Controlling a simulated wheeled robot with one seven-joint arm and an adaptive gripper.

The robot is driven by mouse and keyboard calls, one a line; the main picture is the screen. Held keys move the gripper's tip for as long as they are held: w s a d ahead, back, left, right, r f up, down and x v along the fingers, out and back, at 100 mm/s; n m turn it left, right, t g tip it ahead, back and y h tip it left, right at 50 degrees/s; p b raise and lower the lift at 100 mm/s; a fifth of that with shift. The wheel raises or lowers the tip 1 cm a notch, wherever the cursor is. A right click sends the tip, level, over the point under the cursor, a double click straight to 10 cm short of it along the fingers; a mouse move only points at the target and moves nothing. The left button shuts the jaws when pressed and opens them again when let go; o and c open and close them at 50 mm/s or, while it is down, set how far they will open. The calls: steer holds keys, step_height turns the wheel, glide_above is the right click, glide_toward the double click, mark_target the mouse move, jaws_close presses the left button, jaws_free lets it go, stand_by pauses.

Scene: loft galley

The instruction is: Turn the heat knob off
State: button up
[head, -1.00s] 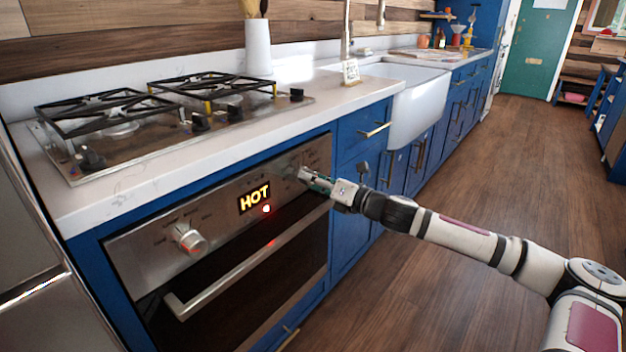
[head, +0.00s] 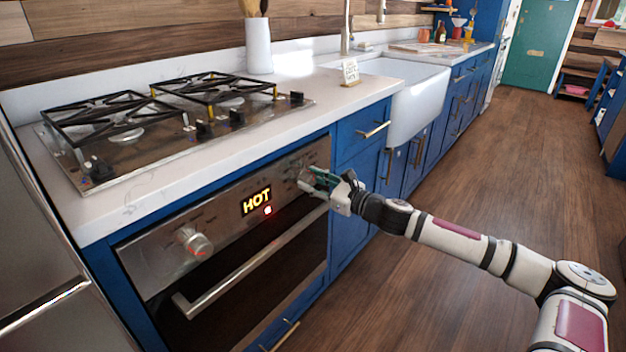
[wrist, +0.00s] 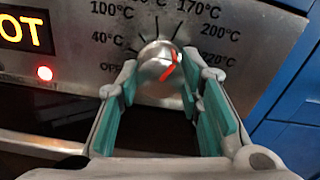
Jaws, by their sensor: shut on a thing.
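The heat knob (wrist: 157,62) is a round silver knob on the oven panel, with a red pointer slanting to the upper right, roughly toward the 170–200°C marks. The OFF mark (wrist: 109,67) is printed at its left. My gripper (wrist: 162,74) has its green-padded fingers on either side of the knob and is shut on it. In the head view, my gripper (head: 311,181) is at the panel's right end, and its fingers mostly hide the knob there. The lit HOT display (head: 256,201) and a red light (head: 267,210) are left of it.
A second oven knob (head: 195,242) is at the panel's left end. The oven handle (head: 250,277) sticks out below the panel. The gas hob (head: 150,150) and white worktop are above. Blue cabinets (head: 352,225) stand right of the oven, and the wooden floor (head: 480,200) is open.

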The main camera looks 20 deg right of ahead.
steer(key=n, duration=0.6)
steer(key=n+b, duration=0.2)
steer(key=n, duration=0.4)
steer(key=shift+f+n, duration=0.1)
steer(key=shift+n, duration=0.3)
steer(key=n+b, duration=0.3)
steer(key=n, duration=0.3)
steer(key=shift+b, duration=0.35)
steer(key=n+b, duration=0.3)
steer(key=n, duration=0.3)
steer(key=shift+n, duration=0.3)
steer(key=shift+b, duration=0.3)
steer(key=o, duration=1.2)
steer(key=shift+s, duration=0.1)
